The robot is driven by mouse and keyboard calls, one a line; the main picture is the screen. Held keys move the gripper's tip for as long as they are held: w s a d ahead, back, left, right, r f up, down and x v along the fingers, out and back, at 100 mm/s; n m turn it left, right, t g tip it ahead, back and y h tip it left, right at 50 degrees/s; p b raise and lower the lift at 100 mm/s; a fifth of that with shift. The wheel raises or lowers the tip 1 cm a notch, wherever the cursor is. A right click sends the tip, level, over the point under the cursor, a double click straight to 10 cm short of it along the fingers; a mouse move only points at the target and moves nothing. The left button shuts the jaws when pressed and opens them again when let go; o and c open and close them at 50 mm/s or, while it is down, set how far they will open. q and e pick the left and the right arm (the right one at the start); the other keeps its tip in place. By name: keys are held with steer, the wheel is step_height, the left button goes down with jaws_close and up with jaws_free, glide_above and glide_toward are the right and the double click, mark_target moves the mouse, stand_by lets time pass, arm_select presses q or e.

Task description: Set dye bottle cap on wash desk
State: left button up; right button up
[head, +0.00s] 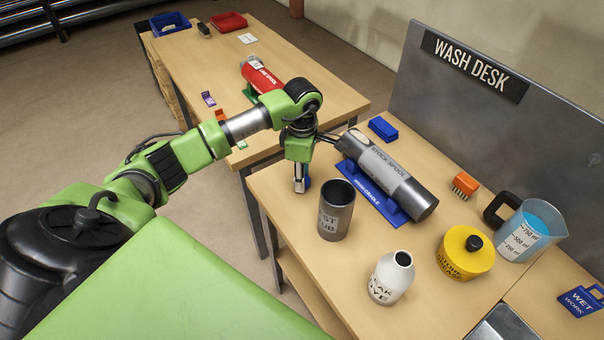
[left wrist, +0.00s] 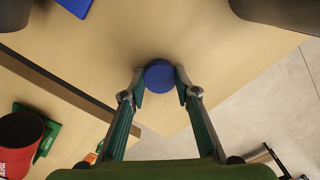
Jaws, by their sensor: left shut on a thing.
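The blue round cap (left wrist: 160,76) sits between the two fingertips of my left gripper (left wrist: 160,90) in the left wrist view. In the head view my left gripper (head: 301,188) points down at the near left edge of the wash desk (head: 283,195), with a bit of blue cap (head: 308,183) beside the fingers. Whether the cap touches the desk top I cannot tell. The white dye bottle (head: 388,280) stands upright and uncapped on the desk, right of the gripper. My right gripper is in neither view.
A grey cup (head: 336,212) stands close right of the gripper. Behind it a stock spool (head: 390,175) lies on a blue cradle (head: 362,200). A yellow container (head: 464,254) and a beaker (head: 528,234) stand farther right. Another table (head: 325,88) holds a red cylinder (head: 262,78).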

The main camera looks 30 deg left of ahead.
arm_select(q)
steer(key=shift+f, duration=0.2)
steer(key=o, duration=1.2)
steer(key=shift+r, duration=0.1)
steer(key=shift+r, duration=0.4)
steer(key=shift+r+b, duration=1.8)
steer(key=shift+r, duration=3.95)
